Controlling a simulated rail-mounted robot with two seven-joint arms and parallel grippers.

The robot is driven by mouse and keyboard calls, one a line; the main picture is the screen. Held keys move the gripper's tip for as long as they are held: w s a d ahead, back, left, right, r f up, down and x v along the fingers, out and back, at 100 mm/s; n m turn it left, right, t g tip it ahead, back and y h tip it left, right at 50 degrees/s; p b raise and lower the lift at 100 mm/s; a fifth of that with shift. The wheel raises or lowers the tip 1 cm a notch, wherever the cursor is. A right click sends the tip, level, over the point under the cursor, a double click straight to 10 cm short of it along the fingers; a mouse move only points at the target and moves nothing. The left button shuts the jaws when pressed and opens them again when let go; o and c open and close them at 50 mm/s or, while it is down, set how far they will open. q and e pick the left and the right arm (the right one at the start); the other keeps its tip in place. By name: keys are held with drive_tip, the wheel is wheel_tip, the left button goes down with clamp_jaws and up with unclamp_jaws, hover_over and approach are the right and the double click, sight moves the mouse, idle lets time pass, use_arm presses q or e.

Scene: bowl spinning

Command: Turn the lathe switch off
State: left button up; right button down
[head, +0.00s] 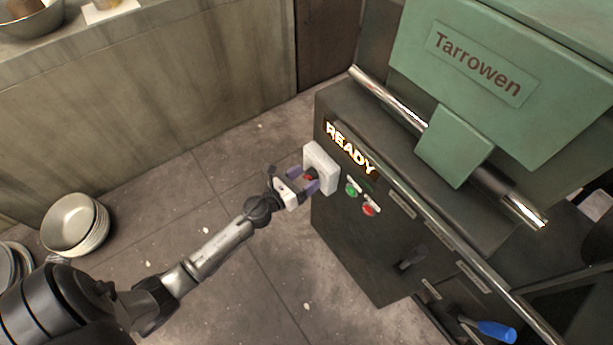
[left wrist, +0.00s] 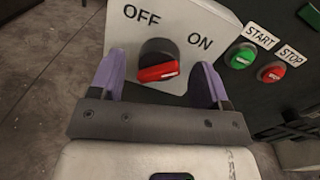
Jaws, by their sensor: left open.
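The lathe switch is a red-and-black rotary knob (left wrist: 158,66) on a white switch box (head: 320,163), on the left side of the green and dark grey lathe (head: 345,235). In the left wrist view the box reads OFF at upper left and ON at right. I cannot tell for certain which label the knob points to. The lathe display (head: 350,149) glows READY. My left gripper (head: 303,180) is open in front of the box, with its purple fingers on either side of the knob; it also shows in the left wrist view (left wrist: 160,70). Any contact is unclear. My right gripper is out of view.
A green START button (head: 351,189) and a red STOP button (head: 369,208) sit close right of the switch box. A shiny horizontal bar (head: 395,99) juts out above. Stacked bowls (head: 72,222) stand at the left. The floor below my left arm is mostly clear.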

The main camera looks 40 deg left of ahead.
use_arm(q)
drive_tip(key=shift+w, duration=0.45)
drive_tip(key=shift+c, duration=0.2)
drive_tip(key=shift+c, duration=0.7)
drive_tip(key=c, duration=0.7)
drive_tip(key=shift+r, duration=0.1)
